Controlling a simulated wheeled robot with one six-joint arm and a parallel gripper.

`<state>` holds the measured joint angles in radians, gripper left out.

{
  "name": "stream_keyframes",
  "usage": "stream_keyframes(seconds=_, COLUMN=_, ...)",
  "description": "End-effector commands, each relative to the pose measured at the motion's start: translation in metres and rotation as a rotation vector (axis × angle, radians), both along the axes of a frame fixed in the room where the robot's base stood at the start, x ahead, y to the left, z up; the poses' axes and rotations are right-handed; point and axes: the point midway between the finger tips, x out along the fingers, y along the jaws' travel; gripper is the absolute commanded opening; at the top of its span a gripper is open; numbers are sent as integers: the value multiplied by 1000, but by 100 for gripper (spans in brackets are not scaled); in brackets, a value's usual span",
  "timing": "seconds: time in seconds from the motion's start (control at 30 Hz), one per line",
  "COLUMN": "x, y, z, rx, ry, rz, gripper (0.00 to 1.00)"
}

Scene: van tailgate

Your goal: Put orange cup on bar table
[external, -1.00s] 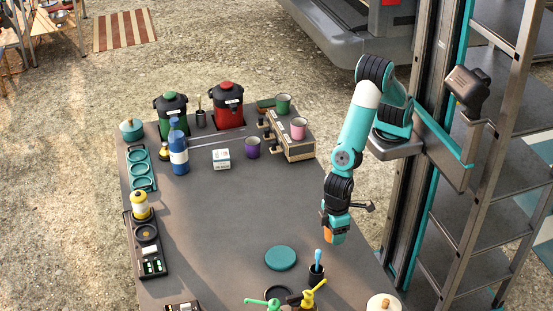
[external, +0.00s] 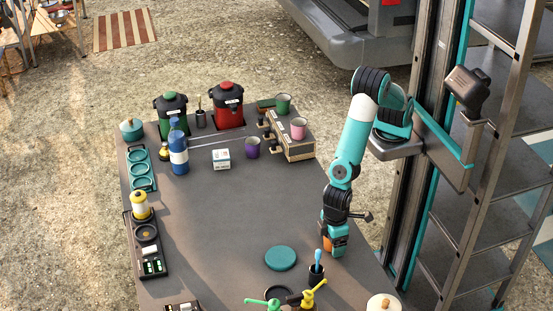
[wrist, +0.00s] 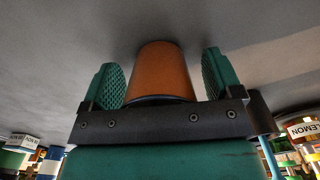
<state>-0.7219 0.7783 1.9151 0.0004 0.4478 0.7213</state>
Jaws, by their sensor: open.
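The orange cup (wrist: 163,72) is in the wrist view between my two green finger pads, with a gap at each side near the fingertips. In the external view the orange cup (external: 327,244) shows as a small patch at my gripper (external: 335,246), low over the right side of the dark bar table (external: 220,230). In the wrist view my gripper (wrist: 163,82) is open around the cup. The cup appears to be at the grey table surface; its exact contact is hard to tell.
A teal disc (external: 280,258) and a black holder (external: 316,273) with a blue-topped item are close left of my gripper. A purple cup (external: 252,148) and a pink cup (external: 298,128) are further back. The table's middle is clear.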

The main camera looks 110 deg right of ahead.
Motion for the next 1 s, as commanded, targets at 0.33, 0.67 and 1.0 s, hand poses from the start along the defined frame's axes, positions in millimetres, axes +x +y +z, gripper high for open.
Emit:
stream_keyframes(seconds=0.33, x=1, y=1, z=42, rx=5, ry=-5, rz=0, gripper=85)
stream_keyframes(seconds=0.67, x=0, y=0, z=108, rx=2, ry=-2, rz=0, gripper=85)
stream_keyframes(seconds=1.0, x=0, y=-1, z=125, rx=1, ry=0, rz=2, gripper=85)
